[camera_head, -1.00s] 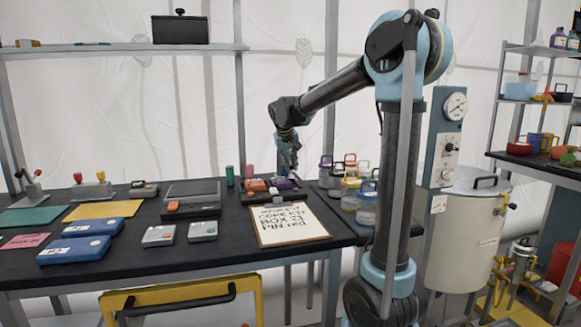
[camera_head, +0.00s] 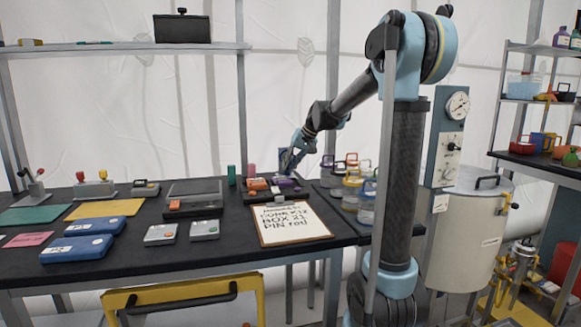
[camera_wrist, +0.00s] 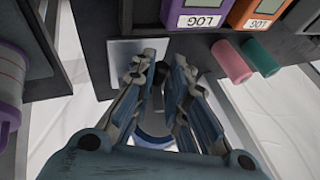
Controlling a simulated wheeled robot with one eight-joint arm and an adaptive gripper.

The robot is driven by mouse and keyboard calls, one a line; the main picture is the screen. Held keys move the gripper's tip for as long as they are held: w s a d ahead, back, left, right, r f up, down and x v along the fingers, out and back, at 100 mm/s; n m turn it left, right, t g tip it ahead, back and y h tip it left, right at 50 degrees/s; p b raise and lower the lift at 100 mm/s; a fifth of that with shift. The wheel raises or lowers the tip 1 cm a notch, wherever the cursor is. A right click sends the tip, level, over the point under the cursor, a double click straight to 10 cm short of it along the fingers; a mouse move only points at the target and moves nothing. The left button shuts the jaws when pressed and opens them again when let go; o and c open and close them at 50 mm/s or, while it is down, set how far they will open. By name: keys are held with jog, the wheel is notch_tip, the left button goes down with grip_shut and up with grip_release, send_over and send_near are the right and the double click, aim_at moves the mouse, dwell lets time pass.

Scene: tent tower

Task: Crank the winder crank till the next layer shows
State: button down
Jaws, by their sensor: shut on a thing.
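My gripper (camera_head: 288,165) is at the back right of the black table, just behind the purple and orange boxes. In the wrist view its fingers (camera_wrist: 154,75) are close together over a pale grey plate (camera_wrist: 124,52) on a dark surface. They are shut on what I take to be the winder crank. The fingers hide most of it, so its shape and angle cannot be told. No layer can be made out in either view.
Pink (camera_wrist: 232,60) and green (camera_wrist: 260,57) cylinders stand near the gripper. A clipboard note (camera_head: 290,225) lies at the table's front right. Lidded jars (camera_head: 350,190) stand to the right. A grey drum (camera_head: 475,235) stands beyond.

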jog(key=shift+y, duration=0.7)
jog(key=c, duration=1.6)
grip_release()
jog(key=shift+o, duration=0.2)
jog(key=v, duration=1.2)
jog(key=shift+w, duration=0.2)
jog(key=shift+f, duration=0.1)
